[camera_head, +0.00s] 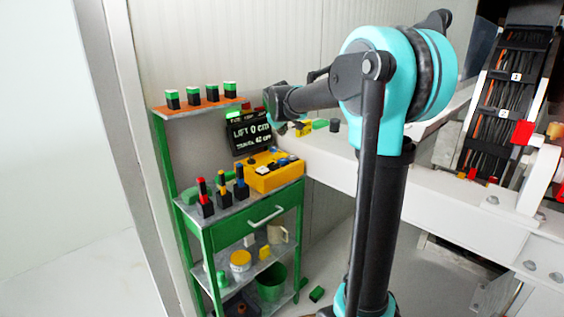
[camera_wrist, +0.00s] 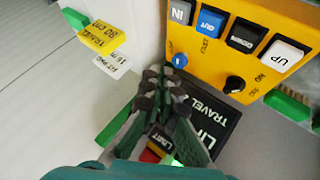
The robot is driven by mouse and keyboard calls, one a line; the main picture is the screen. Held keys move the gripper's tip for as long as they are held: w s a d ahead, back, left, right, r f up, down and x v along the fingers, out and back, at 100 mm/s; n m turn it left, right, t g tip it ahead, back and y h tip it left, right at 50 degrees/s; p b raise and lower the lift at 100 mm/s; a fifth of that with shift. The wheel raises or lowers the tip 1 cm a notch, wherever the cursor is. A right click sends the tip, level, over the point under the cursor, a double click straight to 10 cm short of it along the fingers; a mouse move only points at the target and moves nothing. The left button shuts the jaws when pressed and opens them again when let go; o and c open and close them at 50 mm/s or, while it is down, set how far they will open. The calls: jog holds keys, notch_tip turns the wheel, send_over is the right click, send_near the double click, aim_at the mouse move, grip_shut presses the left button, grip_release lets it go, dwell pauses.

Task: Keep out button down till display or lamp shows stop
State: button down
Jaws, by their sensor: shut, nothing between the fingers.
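The yellow control box (camera_head: 272,172) stands on the green cart's top. In the wrist view the blue OUT button (camera_wrist: 211,21) sits between the IN button (camera_wrist: 181,11) and the black DOWN button (camera_wrist: 247,35). My gripper (camera_wrist: 160,76) is shut and empty, apart from the OUT button, with its tips near the box's lower left corner. The black display (camera_head: 250,133) reads LIFT 0 CM, with a smaller TRAVEL line ending in what looks like OFF. A green lamp (camera_head: 234,114) glows above it. My fingers hide part of the display in the wrist view.
A white UP button (camera_wrist: 283,54) and a black knob (camera_wrist: 234,84) share the panel. A yellow TRAVEL tag (camera_wrist: 103,36) lies beside the box. Red, yellow and blue-topped items (camera_head: 222,190) stand on the cart's front. A white beam (camera_head: 330,162) runs right of the cart.

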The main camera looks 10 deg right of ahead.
aim_at(283, 161)
jog(key=shift+f, duration=4.35)
jog(key=shift+f, duration=0.1)
jog(key=shift+f, duration=0.3)
